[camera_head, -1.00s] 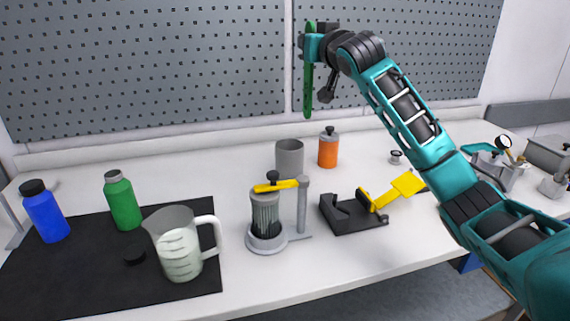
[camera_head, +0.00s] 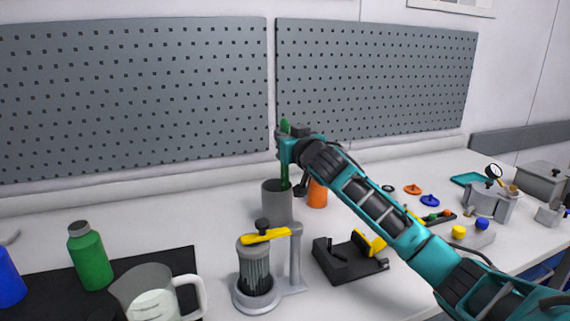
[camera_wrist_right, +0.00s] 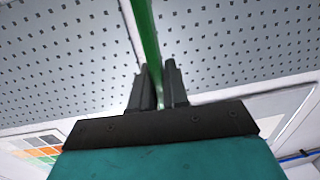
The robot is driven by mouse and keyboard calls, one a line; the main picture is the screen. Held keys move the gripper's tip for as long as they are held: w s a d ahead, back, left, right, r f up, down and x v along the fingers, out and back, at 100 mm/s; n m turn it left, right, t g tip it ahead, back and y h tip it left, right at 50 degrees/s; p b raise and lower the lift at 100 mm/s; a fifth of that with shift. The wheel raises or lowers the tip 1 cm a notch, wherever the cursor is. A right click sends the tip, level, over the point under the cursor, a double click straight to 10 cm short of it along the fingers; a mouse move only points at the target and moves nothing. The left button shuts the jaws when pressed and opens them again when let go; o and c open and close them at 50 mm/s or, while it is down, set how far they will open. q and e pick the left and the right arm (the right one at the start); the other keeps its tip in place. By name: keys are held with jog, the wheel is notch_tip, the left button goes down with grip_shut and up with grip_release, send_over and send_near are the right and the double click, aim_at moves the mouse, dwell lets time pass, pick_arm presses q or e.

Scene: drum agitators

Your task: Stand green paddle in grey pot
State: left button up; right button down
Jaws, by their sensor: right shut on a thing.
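The green paddle (camera_head: 285,172) is upright in my right gripper (camera_head: 286,150), which is shut on it. The paddle's lower part reaches down to the mouth of the grey pot (camera_head: 277,203), and its lower end is hidden. I cannot tell how deep it is inside or whether it touches the bottom. In the right wrist view the green shaft (camera_wrist_right: 147,40) runs between the two dark fingers of the right gripper (camera_wrist_right: 160,85). My left gripper is not in view.
An orange bottle (camera_head: 317,194) stands just right of the pot, partly behind my arm. A stand with a yellow lever (camera_head: 265,235) is in front. A black fixture (camera_head: 345,262) lies to the right. A pegboard (camera_head: 380,90) rises behind.

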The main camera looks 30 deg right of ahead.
jog(key=shift+f+b, duration=0.35)
jog(key=shift+f, duration=2.45)
jog(key=shift+f, duration=0.15)
jog(key=c, duration=1.1)
grip_release()
jog(key=s, duration=0.4)
jog(key=s+a, duration=0.1)
jog(key=s, duration=0.3)
jog(key=s+a, duration=0.1)
jog(key=s, duration=0.2)
jog(key=shift+s+r, duration=0.2)
jog(key=shift+s, duration=0.2)
